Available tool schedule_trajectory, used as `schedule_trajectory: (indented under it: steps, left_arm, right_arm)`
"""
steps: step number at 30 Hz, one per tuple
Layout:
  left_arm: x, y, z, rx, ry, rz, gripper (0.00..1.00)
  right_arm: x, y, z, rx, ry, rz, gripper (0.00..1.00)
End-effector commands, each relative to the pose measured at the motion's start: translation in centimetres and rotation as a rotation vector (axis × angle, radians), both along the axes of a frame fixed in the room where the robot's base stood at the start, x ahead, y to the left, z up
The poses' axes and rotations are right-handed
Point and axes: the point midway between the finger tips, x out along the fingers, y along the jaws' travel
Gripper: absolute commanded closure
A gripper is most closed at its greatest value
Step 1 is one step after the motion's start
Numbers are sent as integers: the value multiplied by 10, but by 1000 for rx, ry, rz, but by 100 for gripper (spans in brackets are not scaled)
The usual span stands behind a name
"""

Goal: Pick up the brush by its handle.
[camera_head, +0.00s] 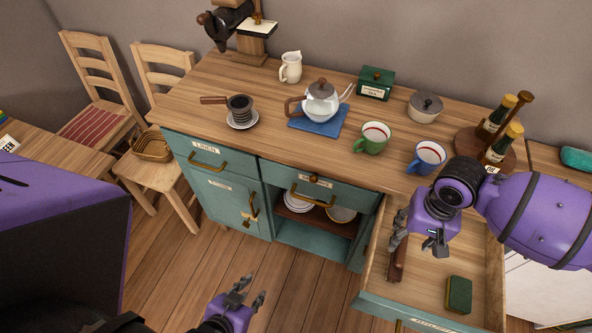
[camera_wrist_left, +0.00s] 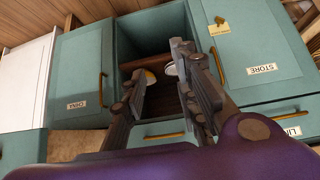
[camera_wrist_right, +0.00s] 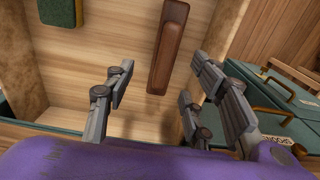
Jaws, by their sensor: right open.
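A brown brush (camera_head: 397,262) lies along the left side of the open drawer (camera_head: 432,262), partly hidden by my right gripper in the head view. My right gripper (camera_head: 417,243) is open above the drawer. In the right wrist view its fingers (camera_wrist_right: 162,78) stand apart on either side of the brush's near end, without visible contact. My left gripper (camera_head: 250,291) is open and empty, low in front of the cabinet.
A dark green block (camera_head: 459,294) lies in the drawer, right of the brush. Above, the wooden counter holds a green cup (camera_head: 372,138), a blue cup (camera_head: 427,157), a teapot (camera_head: 320,103) and a bottle stand (camera_head: 468,142).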

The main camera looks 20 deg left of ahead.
Motion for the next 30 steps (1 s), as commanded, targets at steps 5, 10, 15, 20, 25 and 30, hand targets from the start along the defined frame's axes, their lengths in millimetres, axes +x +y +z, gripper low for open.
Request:
schedule_trajectory:
  steps: [5, 10, 15, 20, 25, 30]
  left_arm:
    - [-6, 9, -5, 17, 13, -7, 72]
    - [-8, 11, -6, 22, 18, -12, 72]
    - [-9, 10, -8, 20, 19, -9, 72]
    - [-9, 8, -8, 15, 17, -3, 72]
    - [-7, 5, -6, 9, 13, 4, 72]
    - [-6, 5, -6, 8, 12, 3, 72]
  right_arm:
    - [-2, 0, -22, 0, 5, 0, 50]
    - [-4, 2, -43, -2, 3, 2, 50]
    - [-6, 3, -67, -1, 3, -1, 50]
    - [-6, 3, -75, -1, 1, 0, 50]
    - [-5, 3, -74, 0, 0, 0, 50]
    - [-5, 3, -74, 0, 1, -1, 72]
